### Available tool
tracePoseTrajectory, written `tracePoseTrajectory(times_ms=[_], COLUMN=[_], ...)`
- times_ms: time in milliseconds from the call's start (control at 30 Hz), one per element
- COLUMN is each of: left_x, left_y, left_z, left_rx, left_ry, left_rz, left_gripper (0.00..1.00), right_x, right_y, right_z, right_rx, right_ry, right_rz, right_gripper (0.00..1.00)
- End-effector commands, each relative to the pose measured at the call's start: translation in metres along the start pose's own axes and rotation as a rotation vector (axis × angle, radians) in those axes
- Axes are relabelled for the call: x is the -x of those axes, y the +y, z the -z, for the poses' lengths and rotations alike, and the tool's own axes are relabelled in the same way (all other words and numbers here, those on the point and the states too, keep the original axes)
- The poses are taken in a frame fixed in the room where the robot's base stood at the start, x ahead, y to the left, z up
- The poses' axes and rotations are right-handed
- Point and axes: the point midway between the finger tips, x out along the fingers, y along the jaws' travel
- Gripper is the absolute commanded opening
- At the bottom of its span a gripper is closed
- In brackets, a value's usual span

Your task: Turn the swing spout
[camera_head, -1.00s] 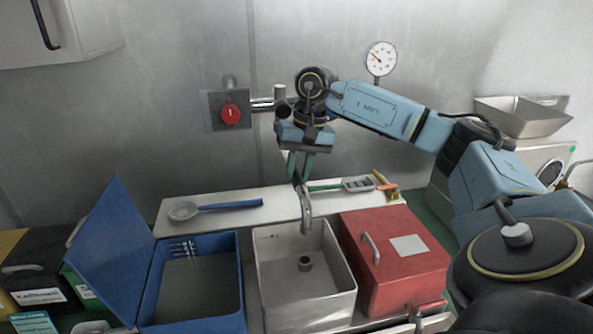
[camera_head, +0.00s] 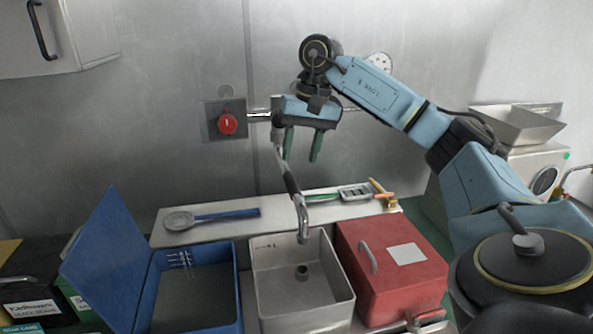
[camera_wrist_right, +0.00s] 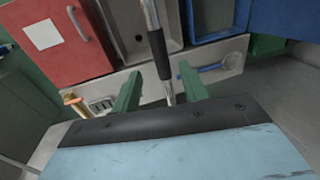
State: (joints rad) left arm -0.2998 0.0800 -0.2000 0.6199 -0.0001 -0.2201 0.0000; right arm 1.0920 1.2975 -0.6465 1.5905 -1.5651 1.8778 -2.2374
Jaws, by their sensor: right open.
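The swing spout (camera_head: 291,183) is a metal pipe with a black sleeve. It comes down from the wall fitting, and its curved metal end hangs over the grey sink basin (camera_head: 262,277). My right gripper (camera_head: 302,158) has two green fingers, apart and empty, pointing down above the sleeve. In the right wrist view the spout (camera_wrist_right: 158,52) runs up the picture between the lines of the open fingers (camera_wrist_right: 160,76), and its black sleeve is in sight. The fingers do not look closed on it. My left gripper is not in view.
A blue bin (camera_head: 239,310) with a raised lid (camera_head: 108,255) stands left of the basin, a red lidded box (camera_head: 385,285) right of it. Behind them a pale ledge (camera_head: 280,210) holds a blue strainer spoon (camera_head: 225,215) and other tools. A red knob (camera_head: 227,123) is on the wall.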

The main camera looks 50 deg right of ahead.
Motion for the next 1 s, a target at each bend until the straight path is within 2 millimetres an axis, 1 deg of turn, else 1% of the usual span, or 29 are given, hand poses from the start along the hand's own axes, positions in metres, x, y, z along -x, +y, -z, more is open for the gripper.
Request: tracePoseTrajectory(times_ms=[33, 100, 167, 200, 300, 467, 1000], left_x=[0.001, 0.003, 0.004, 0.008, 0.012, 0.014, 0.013], left_y=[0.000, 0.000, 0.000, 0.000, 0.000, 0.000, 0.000], left_z=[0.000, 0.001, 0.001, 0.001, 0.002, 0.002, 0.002], left_rx=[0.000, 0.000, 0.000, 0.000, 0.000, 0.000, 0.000], left_ry=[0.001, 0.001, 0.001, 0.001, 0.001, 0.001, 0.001], left_rz=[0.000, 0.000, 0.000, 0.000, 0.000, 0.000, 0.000], left_gripper=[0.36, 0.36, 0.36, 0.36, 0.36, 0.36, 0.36], right_x=[0.013, 0.028, 0.038, 0.045, 0.055, 0.061, 0.060], right_y=[-0.001, -0.001, -0.001, -0.001, 0.000, 0.000, 0.000], right_z=[0.000, 0.001, 0.000, 0.000, 0.000, 0.000, 0.000], right_rx=[0.001, 0.000, 0.001, 0.000, -0.001, -0.001, -0.001], right_ry=[0.004, 0.004, 0.003, 0.002, 0.002, 0.001, 0.001], right_rz=[0.005, 0.005, 0.004, 0.002, 0.001, 0.000, 0.000], right_gripper=[0.44, 0.44, 0.44, 0.44, 0.44, 0.44, 0.44])
